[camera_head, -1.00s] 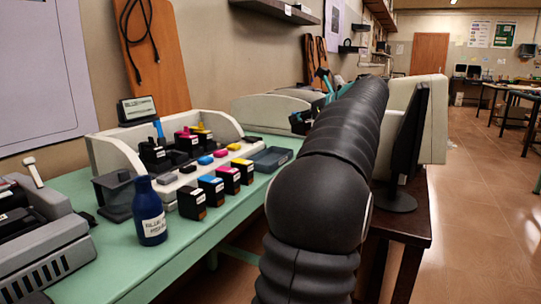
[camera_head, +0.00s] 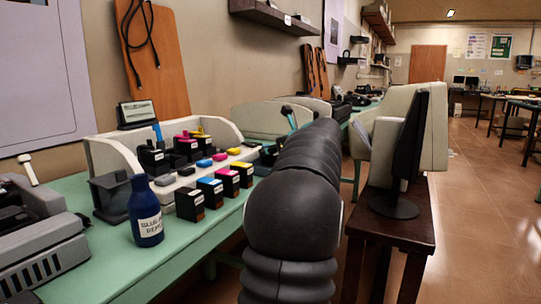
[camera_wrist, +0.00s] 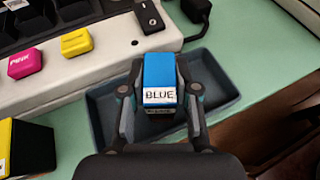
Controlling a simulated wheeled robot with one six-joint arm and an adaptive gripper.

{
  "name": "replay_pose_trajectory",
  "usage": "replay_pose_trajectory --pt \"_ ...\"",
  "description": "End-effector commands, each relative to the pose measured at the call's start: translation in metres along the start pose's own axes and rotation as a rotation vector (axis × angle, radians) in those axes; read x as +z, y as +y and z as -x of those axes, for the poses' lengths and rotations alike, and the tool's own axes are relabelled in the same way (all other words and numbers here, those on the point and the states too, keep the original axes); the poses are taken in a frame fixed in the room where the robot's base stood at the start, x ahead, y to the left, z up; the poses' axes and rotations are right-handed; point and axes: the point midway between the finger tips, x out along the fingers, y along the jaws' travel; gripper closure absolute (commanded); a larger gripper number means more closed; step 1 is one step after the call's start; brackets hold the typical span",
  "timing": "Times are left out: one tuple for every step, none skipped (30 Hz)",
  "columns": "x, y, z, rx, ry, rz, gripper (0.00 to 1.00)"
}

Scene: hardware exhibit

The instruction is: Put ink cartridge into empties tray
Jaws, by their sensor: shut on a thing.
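In the wrist view my gripper (camera_wrist: 159,92) is shut on a blue-topped ink cartridge (camera_wrist: 158,70) with a white label reading BLUE. Its two fingers press the cartridge's left and right sides. The cartridge is over the middle of a shallow dark blue-grey tray (camera_wrist: 103,112), whose bare floor shows to both sides. I cannot tell how high it is above the tray floor. In the head view my arm hides the gripper, the held cartridge and most of the tray.
A pale caddy (camera_head: 110,152) holds several cartridges and coloured caps. More cartridges, including a blue-topped one (camera_head: 210,191), stand before it on the green bench (camera_head: 190,255). A blue bottle (camera_head: 146,212) stands nearby. A monitor (camera_head: 408,130) stands right of my arm.

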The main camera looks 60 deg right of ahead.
Motion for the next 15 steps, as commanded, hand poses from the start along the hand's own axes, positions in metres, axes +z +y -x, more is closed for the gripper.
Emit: replay_pose_trajectory --pt "-0.0024 0.0002 -0.0008 0.000 -0.001 0.000 1.00" --pt "-0.0022 0.0001 -0.0007 -0.001 -0.001 0.001 1.00" --pt "-0.0016 0.0001 -0.0005 -0.001 -0.001 0.001 1.00" --pt "-0.0014 0.0001 -0.0004 -0.001 -0.001 0.001 1.00" --pt "-0.0013 0.0000 -0.0004 -0.001 -0.001 0.001 1.00" --pt "-0.0013 0.0000 -0.0004 -0.001 -0.001 0.001 1.00" --pt "-0.0014 0.0000 -0.0004 -0.001 -0.001 0.001 1.00" --pt "-0.0017 0.0000 -0.0005 -0.001 -0.001 0.001 1.00" --pt "-0.0025 0.0000 -0.0008 -0.001 -0.001 0.000 1.00" --pt "-0.0034 0.0000 -0.0012 -0.001 -0.001 0.000 1.00" --pt "-0.0041 -0.0001 -0.0015 -0.001 -0.001 0.000 1.00" --pt "-0.0045 -0.0001 -0.0016 -0.001 -0.001 0.000 0.67" --pt "-0.0041 -0.0001 -0.0015 -0.001 -0.001 0.001 0.60" --pt "-0.0041 -0.0001 -0.0015 -0.001 -0.001 0.001 0.52" --pt "-0.0041 -0.0002 -0.0015 -0.001 -0.001 0.001 0.45"
